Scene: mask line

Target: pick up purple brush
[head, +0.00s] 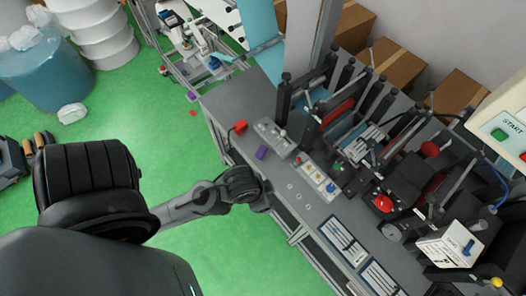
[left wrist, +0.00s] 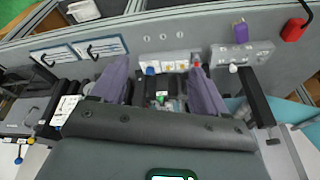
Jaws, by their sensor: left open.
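A small purple item, seemingly the purple brush (head: 262,153), lies on the grey worktop near its front edge in the head view. It also shows at the upper right of the left wrist view (left wrist: 241,33). My left gripper (head: 262,200) is by the front edge of the worktop, nearer the camera than the purple item and apart from it. In the left wrist view its two greyish-purple fingers (left wrist: 160,65) stand wide apart with nothing held between them. The purple item is outside the fingers, beyond the right one. My right gripper is not in view.
A red item (head: 239,127) lies near the purple one. A grey strip with knobs (head: 274,137) and a white button panel (head: 317,178) are close by. Black machine posts and rods (head: 340,110) rise behind. Framed sheets (head: 343,241) lie at the front right.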

